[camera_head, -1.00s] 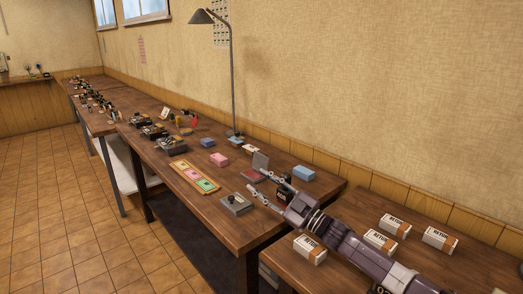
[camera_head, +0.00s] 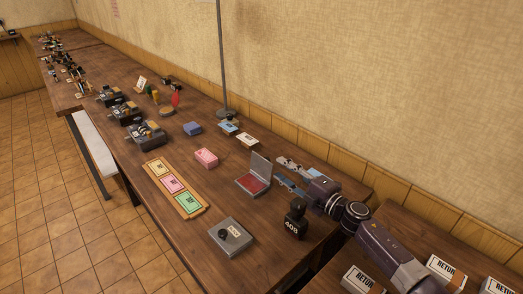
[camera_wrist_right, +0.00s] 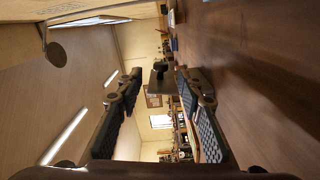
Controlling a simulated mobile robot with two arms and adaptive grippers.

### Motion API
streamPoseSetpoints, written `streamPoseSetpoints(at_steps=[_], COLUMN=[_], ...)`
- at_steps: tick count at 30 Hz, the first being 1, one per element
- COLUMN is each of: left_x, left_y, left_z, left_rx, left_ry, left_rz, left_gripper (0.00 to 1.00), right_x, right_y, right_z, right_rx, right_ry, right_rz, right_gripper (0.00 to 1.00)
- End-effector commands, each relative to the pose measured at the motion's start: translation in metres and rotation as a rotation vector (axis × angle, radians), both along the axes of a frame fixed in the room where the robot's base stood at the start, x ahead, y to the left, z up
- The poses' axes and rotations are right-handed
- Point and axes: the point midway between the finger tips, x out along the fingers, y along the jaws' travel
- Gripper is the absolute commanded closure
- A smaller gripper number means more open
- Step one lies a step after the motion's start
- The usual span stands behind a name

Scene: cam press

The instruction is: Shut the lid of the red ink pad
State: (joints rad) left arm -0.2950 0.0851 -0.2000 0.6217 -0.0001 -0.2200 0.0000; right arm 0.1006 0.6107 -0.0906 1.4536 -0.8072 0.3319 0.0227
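The red ink pad (camera_head: 253,184) lies on the long wooden table in the head view. Its grey lid (camera_head: 262,166) stands open, tilted up at the back right side of the red pad. My right gripper (camera_head: 282,172) is just right of the lid, its two fingers apart and pointing toward the lid. I cannot tell whether a finger touches the lid. In the right wrist view my right gripper (camera_wrist_right: 158,92) is open, with a small dark piece (camera_wrist_right: 160,75) showing between the fingers that I cannot identify. My left gripper is not in view.
A black stamp (camera_head: 296,219) stands below my right gripper. A grey box (camera_head: 232,238) lies nearer the front edge. A pink block (camera_head: 206,158) and a card tray (camera_head: 174,190) lie to the left. A lamp pole (camera_head: 220,60) rises behind. A blue box is partly hidden behind my gripper.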

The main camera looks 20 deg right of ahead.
Motion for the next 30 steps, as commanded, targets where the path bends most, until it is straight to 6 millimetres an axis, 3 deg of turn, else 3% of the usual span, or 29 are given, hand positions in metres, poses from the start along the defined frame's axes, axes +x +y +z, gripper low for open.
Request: streamPoseSetpoints(at_steps=[6,16,29,30], left_x=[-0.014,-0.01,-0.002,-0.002], left_y=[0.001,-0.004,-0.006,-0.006], left_z=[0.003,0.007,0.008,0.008], left_rx=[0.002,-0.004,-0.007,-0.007], left_ry=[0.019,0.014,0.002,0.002], left_rz=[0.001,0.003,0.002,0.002], left_gripper=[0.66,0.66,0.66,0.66], right_x=[0.02,0.063,0.072,0.072], right_y=[0.009,0.023,0.027,0.027], right_z=[0.0,-0.001,-0.002,-0.002], right_rx=[0.002,0.002,0.0,0.0], right_ry=[0.002,0.003,0.004,0.004], right_rz=[-0.001,-0.002,0.001,0.001], right_gripper=[0.66,0.66,0.66,0.69])
